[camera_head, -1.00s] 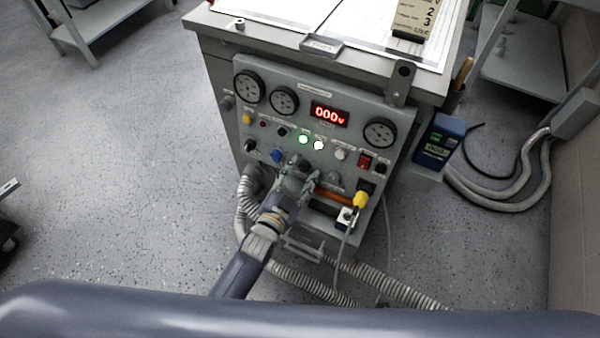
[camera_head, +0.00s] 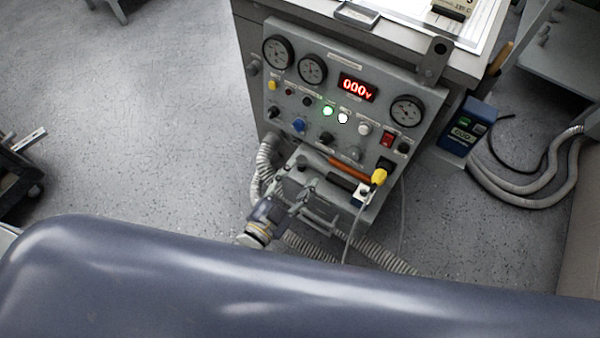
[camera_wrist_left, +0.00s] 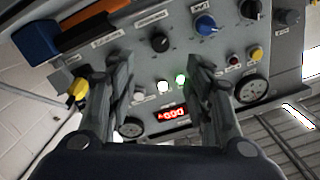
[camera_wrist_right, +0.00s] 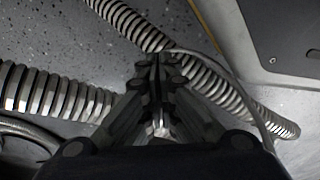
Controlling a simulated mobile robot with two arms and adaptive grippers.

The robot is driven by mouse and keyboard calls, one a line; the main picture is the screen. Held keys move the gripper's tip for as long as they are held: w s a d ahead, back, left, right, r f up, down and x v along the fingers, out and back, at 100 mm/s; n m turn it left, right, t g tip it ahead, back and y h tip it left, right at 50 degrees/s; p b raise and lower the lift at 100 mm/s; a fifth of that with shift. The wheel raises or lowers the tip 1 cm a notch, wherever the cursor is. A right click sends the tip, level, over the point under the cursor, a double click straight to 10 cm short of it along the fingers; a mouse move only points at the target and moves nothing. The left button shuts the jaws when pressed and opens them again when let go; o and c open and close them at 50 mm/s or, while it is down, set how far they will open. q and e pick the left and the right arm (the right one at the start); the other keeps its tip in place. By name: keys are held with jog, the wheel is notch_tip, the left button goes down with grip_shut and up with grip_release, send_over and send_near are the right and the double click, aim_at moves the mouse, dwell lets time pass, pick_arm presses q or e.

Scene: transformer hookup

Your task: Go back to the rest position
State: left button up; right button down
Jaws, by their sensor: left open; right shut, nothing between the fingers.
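My left gripper (camera_head: 303,184) is in front of the lower part of the grey control panel (camera_head: 345,115), its arm coming up from behind my large blue-grey arm link. In the left wrist view its two fingers (camera_wrist_left: 160,85) stand apart with nothing between them, and the panel's knobs and red display show beyond. My right gripper (camera_wrist_right: 158,75) shows in the right wrist view, its fingers together and empty, above ribbed hoses and the speckled floor. I cannot make out the right gripper in the head view.
Ribbed hoses (camera_wrist_right: 55,95) run low by the cabinet. A blue device (camera_head: 468,125) sits at its right side. A dark cart (camera_head: 18,170) stands at left; open floor lies between.

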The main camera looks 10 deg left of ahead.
dwell(0.4)
